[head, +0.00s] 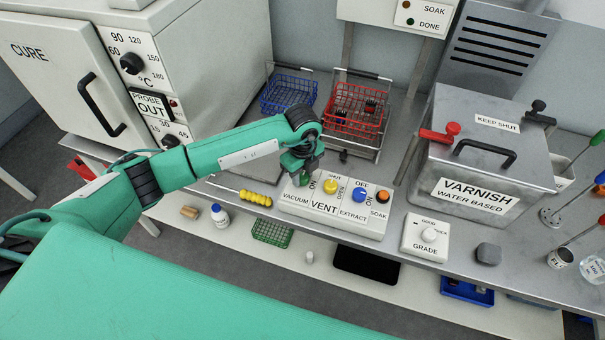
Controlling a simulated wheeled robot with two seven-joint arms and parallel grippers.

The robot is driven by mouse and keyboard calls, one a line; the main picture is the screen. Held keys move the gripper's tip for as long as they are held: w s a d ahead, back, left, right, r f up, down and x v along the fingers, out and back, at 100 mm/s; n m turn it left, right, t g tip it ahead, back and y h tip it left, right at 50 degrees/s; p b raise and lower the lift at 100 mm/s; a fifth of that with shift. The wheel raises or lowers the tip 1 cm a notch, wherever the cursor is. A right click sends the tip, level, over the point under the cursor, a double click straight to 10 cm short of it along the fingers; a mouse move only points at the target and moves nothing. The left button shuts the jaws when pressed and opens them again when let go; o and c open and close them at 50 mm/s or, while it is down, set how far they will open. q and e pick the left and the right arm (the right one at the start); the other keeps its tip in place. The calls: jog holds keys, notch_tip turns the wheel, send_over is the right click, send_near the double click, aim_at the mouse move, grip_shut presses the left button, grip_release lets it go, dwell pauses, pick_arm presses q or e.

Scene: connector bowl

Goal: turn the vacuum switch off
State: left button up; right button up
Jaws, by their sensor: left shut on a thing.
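A white control box (338,213) sits on the front of the grey bench. Its labels read VACUUM, VENT, EXTRACT and SOAK. My left gripper (302,180) points down at the box's left end, just above the VACUUM label. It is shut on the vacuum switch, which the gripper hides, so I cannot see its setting. To its right on the box are a yellow vent knob (330,186), a blue extract knob (360,195) and an orange soak button (383,197). My right gripper is not in view.
Behind the box stand a blue wire basket (287,94) and a red wire basket (357,108). A steel varnish tank (470,160) stands to the right, with a grade dial box (426,238) in front. A yellow-handled tool (256,197) lies left of the box. A cure oven (200,60) is at left.

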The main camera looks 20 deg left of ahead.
aim_at(303, 175)
pick_arm(q)
jog(key=shift+r+n, duration=0.1)
jog(key=shift+n, duration=0.3)
jog(key=o, duration=1)
jog(key=shift+c, duration=0.2)
notch_tip(303, 175, up, 14)
jog(key=b, duration=0.3)
